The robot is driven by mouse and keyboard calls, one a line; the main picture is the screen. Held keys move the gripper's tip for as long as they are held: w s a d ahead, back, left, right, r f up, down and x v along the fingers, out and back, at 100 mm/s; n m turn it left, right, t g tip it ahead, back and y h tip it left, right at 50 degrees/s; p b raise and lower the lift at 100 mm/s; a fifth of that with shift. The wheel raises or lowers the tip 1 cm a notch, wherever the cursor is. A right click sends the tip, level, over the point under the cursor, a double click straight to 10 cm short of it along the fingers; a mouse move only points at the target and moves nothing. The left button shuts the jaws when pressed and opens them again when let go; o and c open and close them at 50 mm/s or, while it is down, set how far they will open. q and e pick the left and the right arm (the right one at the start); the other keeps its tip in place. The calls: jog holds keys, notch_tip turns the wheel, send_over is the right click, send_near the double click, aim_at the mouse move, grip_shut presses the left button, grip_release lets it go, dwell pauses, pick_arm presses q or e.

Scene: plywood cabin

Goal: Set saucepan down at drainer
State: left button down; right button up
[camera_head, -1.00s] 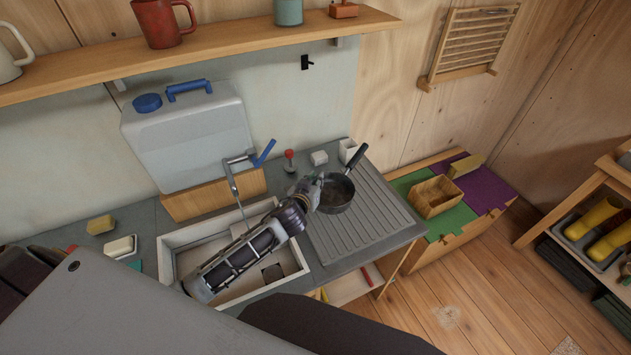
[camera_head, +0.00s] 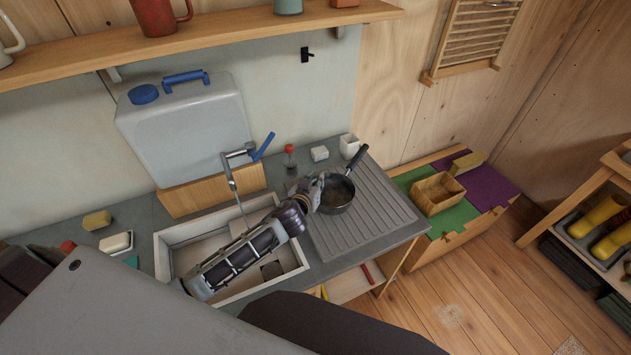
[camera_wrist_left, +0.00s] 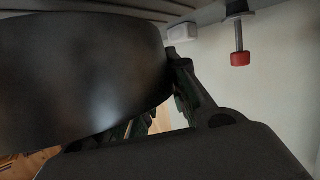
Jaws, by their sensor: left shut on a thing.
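The dark saucepan (camera_head: 337,196) with a black handle (camera_head: 357,160) is upright over the left part of the grey ribbed drainer (camera_head: 375,215). My left gripper (camera_head: 313,190) is shut on the saucepan at its left side. In the left wrist view the saucepan's dark wall (camera_wrist_left: 80,75) fills the left half, and the gripper fingers (camera_wrist_left: 160,115) are against it, partly hidden by it. I cannot tell whether the saucepan's base touches the drainer. My right gripper is not in view.
The sink (camera_head: 165,262) lies left of the drainer, with a tap (camera_head: 232,170) behind it. A red-topped bottle (camera_head: 290,158), a white block (camera_head: 319,153) and a white cup (camera_head: 349,146) stand behind the saucepan. The drainer's right part is clear.

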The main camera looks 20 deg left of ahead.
pick_arm(q)
jog(key=shift+f+b, duration=1.4)
jog(key=shift+f, duration=0.45)
jog(key=c, duration=1.4)
grip_release()
jog(key=shift+o, duration=0.5)
jog(key=shift+s, duration=0.15)
jog(key=shift+v, duration=5.85)
